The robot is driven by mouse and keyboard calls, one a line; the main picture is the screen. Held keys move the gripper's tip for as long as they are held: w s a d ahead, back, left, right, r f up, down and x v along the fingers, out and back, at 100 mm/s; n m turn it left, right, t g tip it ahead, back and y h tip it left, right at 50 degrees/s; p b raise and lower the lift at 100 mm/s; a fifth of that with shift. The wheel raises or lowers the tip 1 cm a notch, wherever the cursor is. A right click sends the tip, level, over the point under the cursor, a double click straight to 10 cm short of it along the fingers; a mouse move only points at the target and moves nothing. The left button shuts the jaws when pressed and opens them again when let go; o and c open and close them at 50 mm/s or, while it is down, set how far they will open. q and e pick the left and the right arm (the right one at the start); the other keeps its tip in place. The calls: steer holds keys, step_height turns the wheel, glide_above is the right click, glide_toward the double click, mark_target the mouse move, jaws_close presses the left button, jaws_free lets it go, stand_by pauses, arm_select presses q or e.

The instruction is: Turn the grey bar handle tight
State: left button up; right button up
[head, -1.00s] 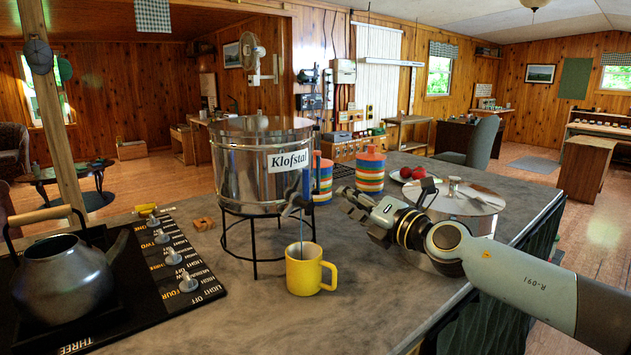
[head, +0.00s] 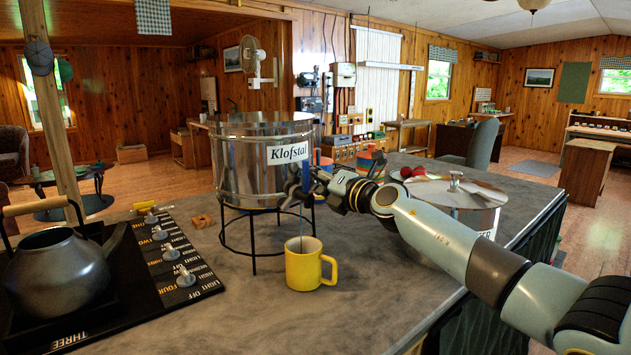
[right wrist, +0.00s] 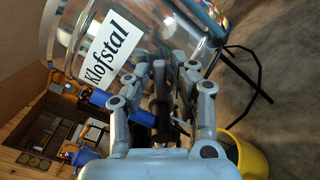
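The shiny metal vat labelled Klofstal (head: 232,165) stands on a black wire stand (head: 253,245). Its tap, at the lower right of the vat, is mostly hidden by my right gripper (head: 300,188) in the head view. In the right wrist view, the grey bar handle (right wrist: 160,108) lies between the fingers of my right gripper (right wrist: 170,85), which look parted around it; contact is unclear. A blue part (right wrist: 105,100) shows beside it. A thin bluish stream (head: 301,228) runs down into the yellow mug (head: 303,266). My left gripper is not in view.
A stove panel with knobs (head: 172,254) and a dark kettle (head: 50,270) are at the left. A lidded metal pot (head: 470,195) stands at the right, near my right arm. Striped jars (head: 370,162) are behind the gripper. Bare counter surrounds the mug.

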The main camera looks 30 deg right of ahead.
jaws_close()
steer(key=shift+d+f+m+p, duration=0.25)
steer(key=shift+f+m, duration=0.3)
steer(key=shift+m, duration=0.8)
steer(key=shift+d+f+m+p, duration=0.15)
steer(key=shift+f+m, duration=0.35)
steer(key=shift+m, duration=0.8)
steer(key=shift+d+f+m+p, duration=0.15)
steer(key=shift+f+m+p, duration=0.3)
steer(key=shift+m, duration=0.9)
steer(key=shift+f, duration=0.2)
jaws_free()
